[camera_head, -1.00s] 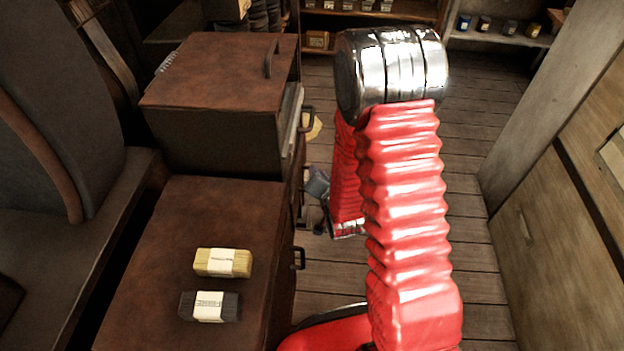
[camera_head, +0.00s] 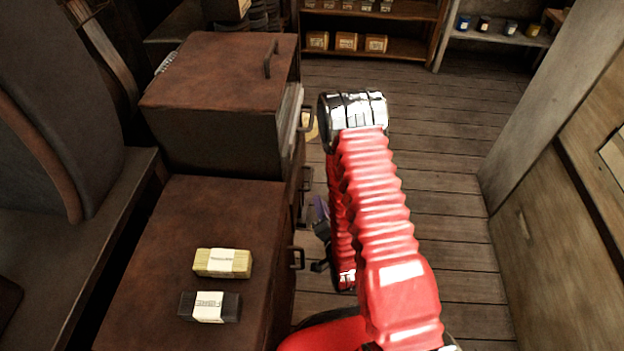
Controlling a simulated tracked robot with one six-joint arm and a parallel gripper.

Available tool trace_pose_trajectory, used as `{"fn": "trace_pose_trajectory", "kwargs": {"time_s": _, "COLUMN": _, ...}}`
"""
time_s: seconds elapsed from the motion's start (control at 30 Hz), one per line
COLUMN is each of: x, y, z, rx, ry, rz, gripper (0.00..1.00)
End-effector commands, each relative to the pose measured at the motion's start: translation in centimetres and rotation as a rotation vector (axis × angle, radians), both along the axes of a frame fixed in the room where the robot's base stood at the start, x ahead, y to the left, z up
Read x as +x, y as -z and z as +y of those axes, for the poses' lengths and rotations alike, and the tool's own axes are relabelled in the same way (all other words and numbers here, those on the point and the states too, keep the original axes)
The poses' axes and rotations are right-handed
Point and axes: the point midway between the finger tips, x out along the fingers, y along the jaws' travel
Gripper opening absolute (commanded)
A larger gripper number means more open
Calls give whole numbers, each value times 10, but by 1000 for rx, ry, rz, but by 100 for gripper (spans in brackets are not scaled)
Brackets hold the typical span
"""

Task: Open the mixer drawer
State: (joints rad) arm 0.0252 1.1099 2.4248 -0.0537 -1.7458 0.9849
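A brown cabinet stands on the left, with a lower top (camera_head: 235,210) and a taller box (camera_head: 215,125) behind it. Dark handles stick out on its right side: an upper one (camera_head: 306,118), a middle one (camera_head: 305,181) and a lower one (camera_head: 297,258). I cannot tell which front is the mixer drawer; the fronts are seen edge-on. My gripper (camera_head: 320,264) is mostly hidden behind my red arm. Its small dark parts show just right of the lower handle, seemingly apart from it. Its opening cannot be made out.
A yellow packet (camera_head: 222,262) and a dark packet (camera_head: 209,306) lie on the lower top. The plank floor (camera_head: 450,220) is clear to the right, up to a wooden wall (camera_head: 560,230). Shelves (camera_head: 400,48) with boxes stand at the back.

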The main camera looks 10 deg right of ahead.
Motion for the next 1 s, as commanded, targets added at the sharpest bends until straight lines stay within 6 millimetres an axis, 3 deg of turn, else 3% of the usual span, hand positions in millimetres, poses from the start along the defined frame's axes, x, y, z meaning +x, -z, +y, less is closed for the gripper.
{"fn": "trace_pose_trajectory", "kwargs": {"time_s": 0.27, "x": 1, "y": 0, "z": 0, "rx": -1, "ry": 0, "rz": 0, "gripper": 18}}
{"fn": "trace_pose_trajectory", "kwargs": {"time_s": 0.47, "x": 14, "y": 3, "z": 1, "rx": -2, "ry": -1, "rz": -1, "gripper": 18}}
{"fn": "trace_pose_trajectory", "kwargs": {"time_s": 1.0, "x": 92, "y": 20, "z": 3, "rx": -2, "ry": -1, "rz": -1, "gripper": 18}}
